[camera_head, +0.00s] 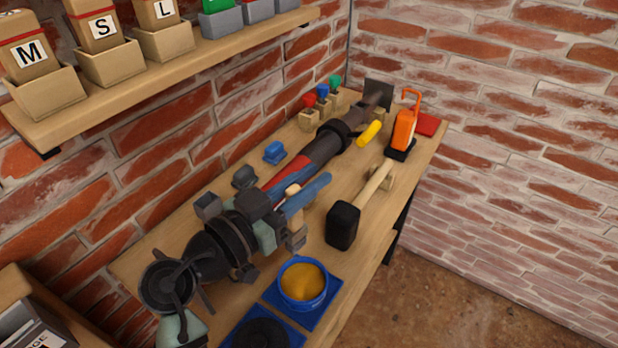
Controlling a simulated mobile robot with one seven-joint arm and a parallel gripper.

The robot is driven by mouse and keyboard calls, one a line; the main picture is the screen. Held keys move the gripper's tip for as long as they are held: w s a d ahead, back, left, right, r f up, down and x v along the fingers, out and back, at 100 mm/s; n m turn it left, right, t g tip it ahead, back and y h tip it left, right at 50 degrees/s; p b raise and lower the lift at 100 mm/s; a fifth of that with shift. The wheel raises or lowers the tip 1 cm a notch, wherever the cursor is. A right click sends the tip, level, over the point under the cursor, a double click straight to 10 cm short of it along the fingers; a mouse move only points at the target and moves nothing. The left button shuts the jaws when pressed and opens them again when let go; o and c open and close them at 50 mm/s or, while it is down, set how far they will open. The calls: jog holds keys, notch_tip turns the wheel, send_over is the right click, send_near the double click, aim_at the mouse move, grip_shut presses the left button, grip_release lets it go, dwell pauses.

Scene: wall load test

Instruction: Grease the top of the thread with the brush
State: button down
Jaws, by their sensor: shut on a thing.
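My gripper (288,217) is in the middle of the bench, at the end of my dark arm. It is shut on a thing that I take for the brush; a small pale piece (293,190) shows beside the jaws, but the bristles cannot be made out. A blue pot (303,301) of amber grease (303,280) stands on a blue square mat (328,301), in front of my gripper and apart from it. The thread cannot be made out; my arm and a long dark and red tool (318,150) cover that part of the bench.
A black-headed mallet (343,225), an orange hooked device (404,130) and a yellow piece (369,132) lie to the right on the bench (349,282). Red, blue and green pieces stand on blocks (308,119) by the wall. A shelf (190,72) with bins hangs above.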

notch_tip(320, 180, down, 6)
jog(key=s+n+t+y+p, duration=0.1)
jog(key=s+y+p, duration=0.1)
jog(key=p, duration=0.5)
jog(key=shift+s+d+r+n+t, duration=0.2)
jog(key=shift+s+d+n+t, duration=0.1)
jog(key=shift+s+n+t, duration=0.1)
jog(key=shift+s+f+b, duration=0.1)
jog(key=shift+f+b, duration=0.75)
jog(key=shift+b, duration=0.35)
dwell(3.3)
notch_tip(320, 180, up, 8)
jog(key=p, duration=0.3)
jog(key=shift+f+p, duration=0.2)
jog(key=shift+p, duration=0.1)
jog(key=shift+a+f, duration=0.1)
dwell(0.9)
